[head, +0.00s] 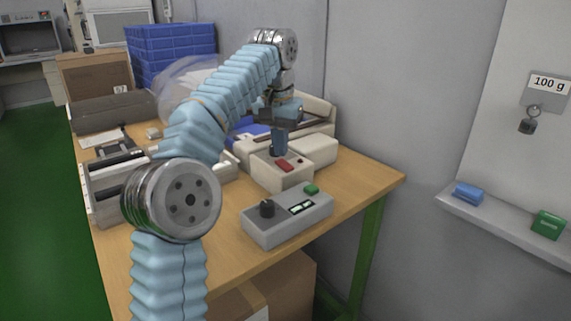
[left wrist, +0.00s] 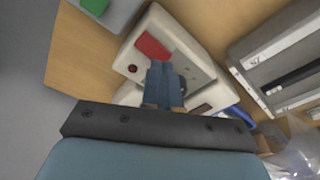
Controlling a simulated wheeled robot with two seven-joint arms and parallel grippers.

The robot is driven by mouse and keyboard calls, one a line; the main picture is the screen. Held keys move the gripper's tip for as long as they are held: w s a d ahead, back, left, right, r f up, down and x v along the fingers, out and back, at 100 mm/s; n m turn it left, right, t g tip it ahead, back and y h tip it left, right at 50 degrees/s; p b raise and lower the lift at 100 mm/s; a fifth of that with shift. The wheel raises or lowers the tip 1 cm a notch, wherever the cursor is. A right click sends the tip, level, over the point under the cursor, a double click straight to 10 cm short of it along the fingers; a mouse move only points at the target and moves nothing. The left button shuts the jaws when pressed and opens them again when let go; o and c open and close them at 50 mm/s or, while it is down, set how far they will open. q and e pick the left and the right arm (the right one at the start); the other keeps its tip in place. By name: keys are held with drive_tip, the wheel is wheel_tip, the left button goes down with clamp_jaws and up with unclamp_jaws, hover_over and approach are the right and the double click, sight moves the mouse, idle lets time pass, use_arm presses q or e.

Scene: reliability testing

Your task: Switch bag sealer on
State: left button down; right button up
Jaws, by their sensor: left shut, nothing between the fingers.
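The bag sealer is a cream device on the wooden table, with its front housing (head: 283,181) facing me and a long arm behind it. A red rocker switch (head: 285,166) sits on top of this housing. It also shows in the left wrist view (left wrist: 152,47), near a small dark red round spot (left wrist: 132,69). I cannot tell which way the rocker is tipped. My left gripper (head: 278,152) points down over the housing, shut and empty. Its blue fingertips (left wrist: 160,68) are right beside the red switch; I cannot tell whether they touch it. My right gripper is not in view.
A grey control box (head: 288,217) with a black knob and green button stands in front of the sealer. Grey bins (head: 105,190) stand at the left, blue crates (head: 170,50) behind. The table's right corner (head: 375,178) is clear. A wall shelf (head: 500,222) is at right.

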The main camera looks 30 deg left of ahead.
sight(281, 162)
use_arm(q)
drive_tip(key=shift+f+b, duration=0.65)
drive_tip(key=shift+f, duration=0.25)
idle(0.9)
wheel_tip(281, 162, up, 3)
drive_tip(key=p, duration=0.3)
drive_tip(key=shift+w+r, duration=0.1)
drive_tip(key=shift+r, duration=0.5)
wheel_tip(281, 162, up, 2)
drive_tip(key=shift+r, duration=0.45)
